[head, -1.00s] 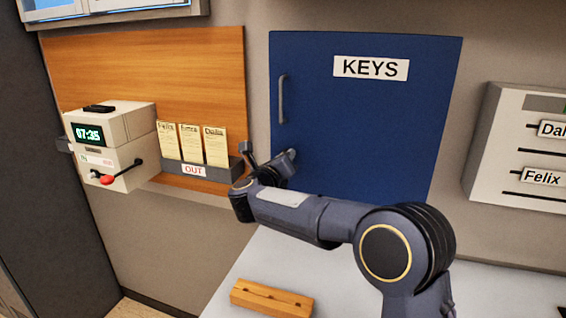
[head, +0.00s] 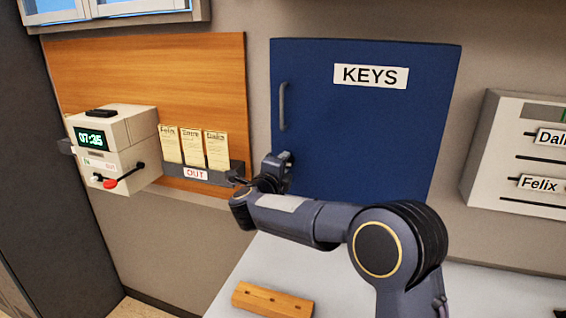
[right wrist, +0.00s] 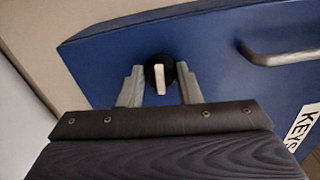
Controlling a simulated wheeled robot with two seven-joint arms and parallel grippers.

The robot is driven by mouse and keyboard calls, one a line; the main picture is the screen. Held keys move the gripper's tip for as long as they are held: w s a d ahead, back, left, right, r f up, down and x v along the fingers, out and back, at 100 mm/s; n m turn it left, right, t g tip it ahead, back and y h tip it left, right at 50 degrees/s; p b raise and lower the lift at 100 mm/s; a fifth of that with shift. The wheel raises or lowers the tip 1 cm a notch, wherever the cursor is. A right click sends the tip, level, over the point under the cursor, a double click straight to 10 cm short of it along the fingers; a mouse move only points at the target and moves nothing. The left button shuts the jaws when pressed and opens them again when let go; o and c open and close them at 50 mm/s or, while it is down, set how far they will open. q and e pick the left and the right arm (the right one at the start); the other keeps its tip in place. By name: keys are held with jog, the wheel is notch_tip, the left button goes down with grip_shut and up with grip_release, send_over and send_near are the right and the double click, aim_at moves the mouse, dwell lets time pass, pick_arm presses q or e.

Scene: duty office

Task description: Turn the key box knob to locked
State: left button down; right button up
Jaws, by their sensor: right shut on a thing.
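The blue key box (head: 385,130) hangs on the wall with its door shut and a KEYS label on it. Its knob (right wrist: 159,76), a black disc with a white bar, shows in the right wrist view near the box's edge. The bar lies roughly crosswise to the door handle. My right gripper (right wrist: 161,84) is shut on the knob, one finger on each side. In the head view my right gripper (head: 277,168) is at the box's lower left and hides the knob. My left gripper is not in view.
A grey door handle (head: 282,106) is above the gripper. An OUT card rack (head: 215,174) is close on the left, with a time clock (head: 112,140) beyond it. A wooden block (head: 272,299) lies on the white counter (head: 245,262). A name board (head: 512,150) is at right.

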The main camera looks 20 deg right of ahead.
jog(key=shift+n, duration=0.5)
dwell(0.3)
jog(key=o, duration=1)
jog(key=b+v, duration=0.2)
jog(key=v, duration=0.5)
jog(key=shift+s+a, duration=0.25)
jog(key=shift+s, duration=0.1)
